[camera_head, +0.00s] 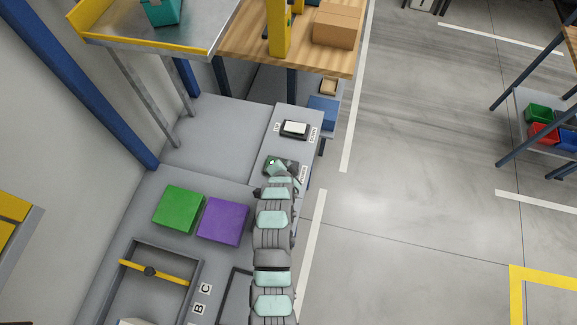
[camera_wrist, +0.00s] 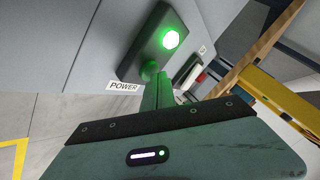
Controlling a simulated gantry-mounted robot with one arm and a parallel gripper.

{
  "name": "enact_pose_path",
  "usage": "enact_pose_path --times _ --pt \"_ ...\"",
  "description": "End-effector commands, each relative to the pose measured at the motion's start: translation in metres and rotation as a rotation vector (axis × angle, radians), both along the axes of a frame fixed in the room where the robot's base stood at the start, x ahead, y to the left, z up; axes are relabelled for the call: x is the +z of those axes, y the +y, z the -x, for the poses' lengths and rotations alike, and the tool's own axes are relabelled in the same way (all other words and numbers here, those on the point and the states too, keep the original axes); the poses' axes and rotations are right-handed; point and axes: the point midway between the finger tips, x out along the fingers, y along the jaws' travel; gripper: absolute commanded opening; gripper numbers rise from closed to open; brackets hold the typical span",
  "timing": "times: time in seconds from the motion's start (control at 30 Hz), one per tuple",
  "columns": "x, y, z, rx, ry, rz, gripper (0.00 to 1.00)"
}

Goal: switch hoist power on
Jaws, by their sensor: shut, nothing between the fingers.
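The dark power switch box (camera_wrist: 146,42) is mounted on the grey panel, with a POWER label (camera_wrist: 124,86) beside it in the wrist view. A lamp (camera_wrist: 171,40) on the box glows green. In the head view the box (camera_head: 272,162) is partly covered by my gripper (camera_head: 283,170).
A rocker switch (camera_head: 295,128) with labels at both ends sits farther along the panel. Green (camera_head: 178,208) and purple (camera_head: 223,221) blocks lie left of my arm. A wooden table (camera_head: 240,42) with a cardboard box (camera_head: 338,25) stands behind.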

Motion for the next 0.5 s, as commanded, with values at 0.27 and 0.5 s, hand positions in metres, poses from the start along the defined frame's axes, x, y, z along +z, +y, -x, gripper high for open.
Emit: enact_pose_path --times 0.27,0.5 --pt "0.0069 -0.0004 0.0005 -0.001 0.002 0.000 0.00" --pt "0.0089 -0.0002 0.0003 -0.001 0.001 0.000 0.00"
